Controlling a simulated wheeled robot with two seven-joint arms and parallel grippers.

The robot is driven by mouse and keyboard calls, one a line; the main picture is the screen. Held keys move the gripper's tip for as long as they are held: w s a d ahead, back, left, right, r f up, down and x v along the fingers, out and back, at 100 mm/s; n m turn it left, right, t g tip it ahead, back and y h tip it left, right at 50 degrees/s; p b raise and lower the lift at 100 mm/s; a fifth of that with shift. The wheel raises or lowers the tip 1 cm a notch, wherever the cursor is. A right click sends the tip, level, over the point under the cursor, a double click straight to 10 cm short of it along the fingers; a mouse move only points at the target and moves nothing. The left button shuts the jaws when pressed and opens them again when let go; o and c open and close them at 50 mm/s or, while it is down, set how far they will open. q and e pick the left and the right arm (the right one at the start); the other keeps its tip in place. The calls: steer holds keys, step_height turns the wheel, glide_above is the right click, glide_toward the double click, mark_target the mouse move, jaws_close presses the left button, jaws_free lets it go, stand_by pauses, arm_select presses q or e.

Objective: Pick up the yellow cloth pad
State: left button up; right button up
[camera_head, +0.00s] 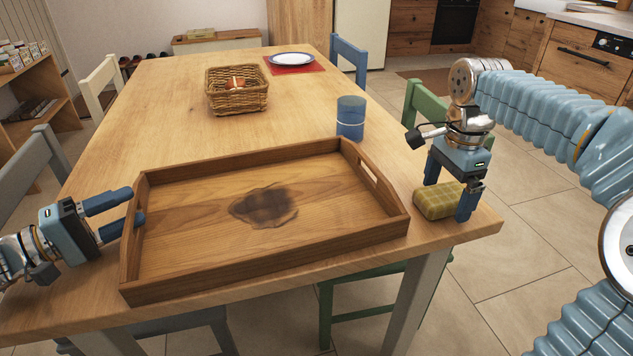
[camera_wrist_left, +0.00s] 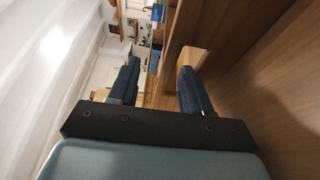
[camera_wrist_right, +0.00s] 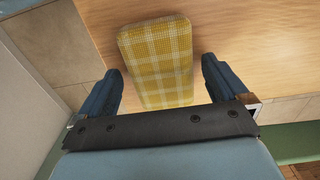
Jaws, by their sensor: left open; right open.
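The yellow checked cloth pad (camera_head: 439,200) lies on the table near its front right corner, right of the tray. In the right wrist view the pad (camera_wrist_right: 158,62) lies between the open fingers, with a gap on each side. My right gripper (camera_head: 449,192) points down over the pad, open, with its fingers on either side of it. It also shows in the right wrist view (camera_wrist_right: 163,88). My left gripper (camera_head: 138,210) is open at the tray's left end, its fingers near the tray's left wall. It also shows in the left wrist view (camera_wrist_left: 158,88).
A wooden tray (camera_head: 335,240) with a dark stain (camera_head: 264,205) on its floor fills the table's front. A blue cup (camera_head: 350,118) stands behind its right corner. Farther back are a wicker basket (camera_head: 238,98) and a plate (camera_head: 292,59) on a red mat. Chairs surround the table.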

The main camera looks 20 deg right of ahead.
mark_target(447, 194)
steer(key=shift+f, duration=0.3)
steer(key=shift+c, duration=0.2)
steer(key=c, duration=1.1)
steer(key=shift+c, duration=0.2)
step_height(447, 194, up, 10)
